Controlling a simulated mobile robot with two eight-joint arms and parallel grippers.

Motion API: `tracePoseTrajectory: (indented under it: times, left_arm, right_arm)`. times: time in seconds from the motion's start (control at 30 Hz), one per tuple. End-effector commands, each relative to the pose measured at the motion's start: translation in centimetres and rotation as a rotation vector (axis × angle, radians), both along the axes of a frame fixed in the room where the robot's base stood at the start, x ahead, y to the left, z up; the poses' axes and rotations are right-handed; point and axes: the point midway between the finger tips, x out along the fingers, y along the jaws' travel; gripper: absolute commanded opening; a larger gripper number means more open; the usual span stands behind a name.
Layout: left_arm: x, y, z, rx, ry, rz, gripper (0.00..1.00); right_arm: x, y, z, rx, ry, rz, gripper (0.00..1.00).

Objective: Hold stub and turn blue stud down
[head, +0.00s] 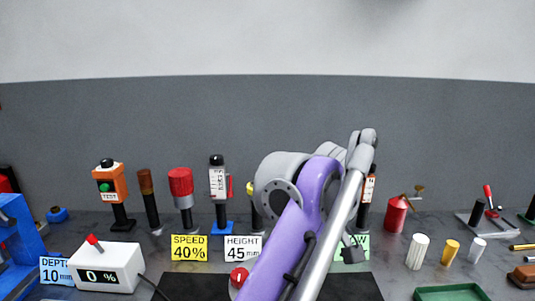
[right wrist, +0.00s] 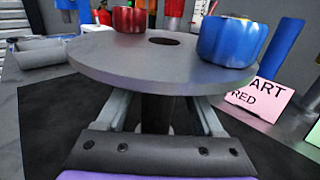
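In the right wrist view a round grey plate (right wrist: 110,55) with a dark hole fills the upper middle. A blue stud (right wrist: 232,42) stands on its right side and a red stud (right wrist: 129,20) on its far left side. A dark stub (right wrist: 160,115) shows below the plate. The two fingers of my right gripper (right wrist: 163,105) lie on either side of it, with their tips hidden under the plate. Whether they touch it is unclear. In the head view a purple arm of mine covers the middle and the plate is not seen. My left gripper is in neither view.
A black mat (head: 352,288) lies at the front of the grey bench. Left stand a white readout box (head: 107,268) showing 0 % and a blue frame (head: 18,235). Label cards and several upright tools line the back. A green tray (head: 450,292) and small cylinders are at right.

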Motion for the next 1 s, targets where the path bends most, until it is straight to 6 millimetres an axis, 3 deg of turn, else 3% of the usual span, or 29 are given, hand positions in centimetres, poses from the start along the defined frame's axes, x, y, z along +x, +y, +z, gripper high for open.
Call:
tracePoseTrajectory:
  times: [0.03,0.1,0.47,1.0]
  left_arm:
    - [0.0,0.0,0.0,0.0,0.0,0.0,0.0]
    - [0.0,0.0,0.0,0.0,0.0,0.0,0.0]
    - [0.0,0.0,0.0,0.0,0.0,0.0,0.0]
    - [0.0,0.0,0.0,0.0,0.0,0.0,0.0]
  right_arm:
    - [0.0,0.0,0.0,0.0,0.0,0.0,0.8]
    - [0.0,0.0,0.0,0.0,0.0,0.0,0.91]
    - [-0.2,-0.4,-0.1,-0.003,0.0,-0.002,0.91]
    - [-7.3,-7.4,-0.1,-0.002,0.001,-0.005,0.91]
